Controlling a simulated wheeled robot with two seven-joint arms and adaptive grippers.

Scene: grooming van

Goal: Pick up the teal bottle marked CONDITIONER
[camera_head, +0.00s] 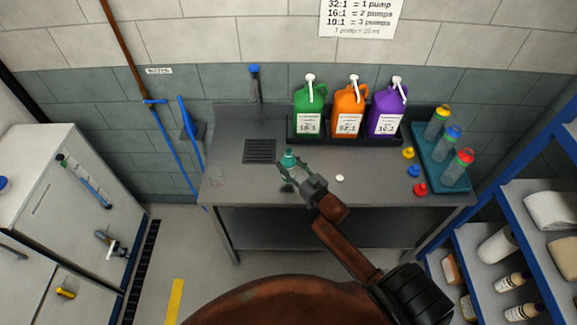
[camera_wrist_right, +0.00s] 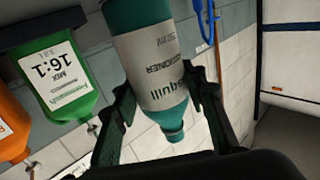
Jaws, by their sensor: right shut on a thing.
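The teal bottle (camera_head: 289,159) shows in the head view near the front middle of the grey table, partly hidden by my right gripper (camera_head: 298,184). In the right wrist view, which is upside down, the bottle (camera_wrist_right: 150,22) has a pale label with part of the word CONDITIONER and a teal cap. The right gripper's dark fingers (camera_wrist_right: 170,112) are shut on the bottle, one on each side. The bottle's base is cut off by the frame edge, so I cannot tell whether it touches the table. My left gripper is not in view.
Green (camera_head: 309,97), orange (camera_head: 349,108) and purple (camera_head: 386,111) jugs stand in a rack behind. A teal tray (camera_head: 428,160) of bottles sits at the right, beside loose coloured caps. A white cap (camera_head: 340,178) lies nearby. A drain grate (camera_head: 260,151) is behind left.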

